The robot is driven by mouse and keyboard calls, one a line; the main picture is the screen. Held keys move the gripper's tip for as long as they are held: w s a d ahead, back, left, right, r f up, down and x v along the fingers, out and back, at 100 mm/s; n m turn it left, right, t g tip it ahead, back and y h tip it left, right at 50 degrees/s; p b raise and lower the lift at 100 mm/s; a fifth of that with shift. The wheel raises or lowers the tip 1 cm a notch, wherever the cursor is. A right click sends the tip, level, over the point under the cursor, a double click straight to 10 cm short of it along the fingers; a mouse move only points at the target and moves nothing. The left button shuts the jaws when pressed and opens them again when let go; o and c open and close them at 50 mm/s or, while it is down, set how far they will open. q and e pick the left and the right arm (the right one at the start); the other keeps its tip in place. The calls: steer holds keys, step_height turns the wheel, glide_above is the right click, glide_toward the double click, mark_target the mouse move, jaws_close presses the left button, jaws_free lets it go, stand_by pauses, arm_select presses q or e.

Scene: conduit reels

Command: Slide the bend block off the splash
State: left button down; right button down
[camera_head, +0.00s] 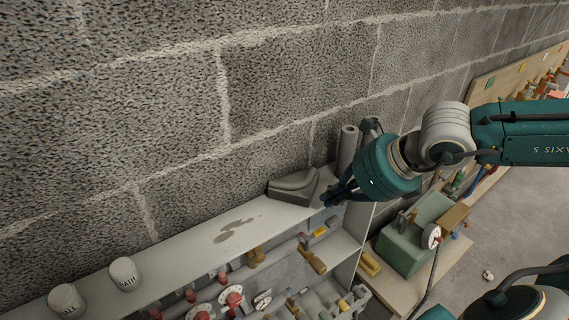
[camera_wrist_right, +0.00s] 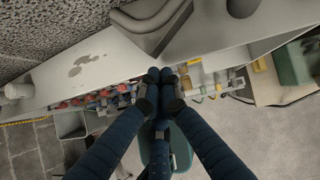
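The bend block (camera_head: 293,185), a grey block with a curved groove, sits on the pale shelf top (camera_head: 185,262) near its right end, close to the wall. The splash (camera_head: 233,230) is a dark grey patch of several blots to its left, with bare shelf between them. In the right wrist view the block (camera_wrist_right: 150,18) is at the top and the splash (camera_wrist_right: 88,64) lies left of it. My right gripper (camera_head: 330,199) is just right of the block, near the shelf edge. Its fingertips (camera_wrist_right: 168,76) are together, with nothing seen between them. Contact with the block is unclear. My left gripper is out of view.
A grey upright cylinder (camera_head: 347,148) stands right of the block by the wall. Two white labelled pots (camera_head: 124,273) (camera_head: 67,301) stand at the shelf's left end. Valves and fittings (camera_head: 233,298) fill the level below. A green box (camera_head: 408,238) stands at lower right.

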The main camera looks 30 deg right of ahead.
mark_target(293, 180)
steer(key=w+p, duration=0.2)
steer(key=w, duration=0.2)
steer(key=shift+r, duration=0.15)
steer(key=shift+w+h+p, duration=0.3)
steer(key=shift+w+p, duration=0.05)
steer(key=shift+w, duration=0.35)
steer(key=shift+w+r+p, duration=0.25)
steer(key=shift+w+p, duration=0.1)
steer(key=shift+p, duration=0.4)
steer(key=shift+w+a+p, duration=0.2)
steer(key=shift+w+p, duration=0.55)
steer(key=shift+p, duration=0.2)
steer(key=w+p, duration=0.2)
steer(key=w+a+p, duration=0.1)
steer(key=shift+w+f, duration=0.2)
steer(key=shift+f, duration=0.05)
steer(key=shift+f+b, duration=0.4)
steer(key=shift+f, duration=0.45)
steer(key=shift+s, duration=0.15)
